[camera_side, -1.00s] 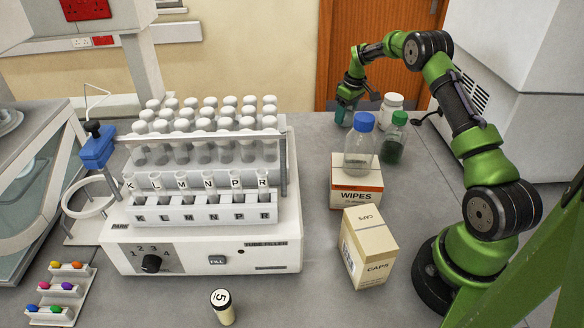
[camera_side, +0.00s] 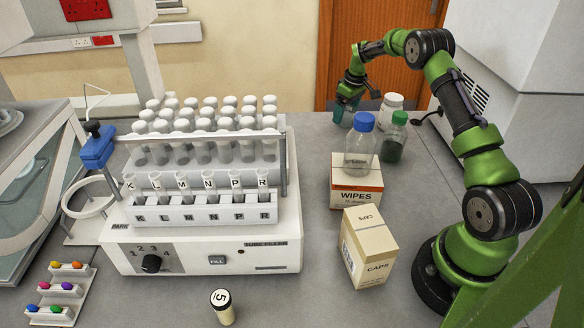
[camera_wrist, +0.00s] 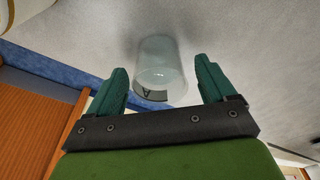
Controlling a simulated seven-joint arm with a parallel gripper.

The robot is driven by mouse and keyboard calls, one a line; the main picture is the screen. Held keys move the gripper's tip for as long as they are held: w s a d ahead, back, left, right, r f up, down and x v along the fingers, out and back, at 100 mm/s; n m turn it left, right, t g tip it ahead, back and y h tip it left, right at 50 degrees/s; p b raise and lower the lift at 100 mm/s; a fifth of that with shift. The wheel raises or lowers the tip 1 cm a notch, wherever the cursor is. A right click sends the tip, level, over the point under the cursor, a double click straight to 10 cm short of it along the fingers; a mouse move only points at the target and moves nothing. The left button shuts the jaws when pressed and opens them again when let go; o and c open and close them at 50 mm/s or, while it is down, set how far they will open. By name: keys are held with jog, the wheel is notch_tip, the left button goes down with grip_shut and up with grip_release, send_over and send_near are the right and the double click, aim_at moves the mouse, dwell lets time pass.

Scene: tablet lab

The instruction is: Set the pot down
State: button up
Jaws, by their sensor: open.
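A small clear glass pot (camera_wrist: 160,62) with a dark "A" label stands on the grey bench in the wrist view. My gripper (camera_wrist: 160,75) is open, with one teal finger on each side of the pot and a visible gap on both sides. In the side view my gripper (camera_side: 346,106) is low at the back of the bench, left of the white bottle. I cannot make out the pot there; the fingers seem to hide it.
Near my gripper are a white bottle (camera_side: 390,108), a green-capped bottle (camera_side: 394,142) and a blue-capped bottle (camera_side: 361,145) on the WIPES box (camera_side: 356,192). A CAPS box (camera_side: 369,250) stands in front. The tube filler (camera_side: 200,250) fills the left.

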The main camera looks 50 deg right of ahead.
notch_tip(320, 180, up, 10)
jog(key=s+r, duration=0.1)
jog(key=s, duration=0.1)
jog(key=s+a+r+m+t, duration=0.1)
jog(key=s+a+r, duration=0.2)
jog(key=a+r, duration=0.55)
jog(key=s+a+r+m+t, duration=0.1)
jog(key=s+a+r+t, duration=0.3)
jog(key=a, duration=0.8)
jog(key=s+a+f+m+y, duration=0.1)
jog(key=s+a+m+y, duration=0.1)
jog(key=s+a, duration=1.3)
jog(key=shift+s+f, duration=0.2)
jog(key=shift+s, duration=0.7)
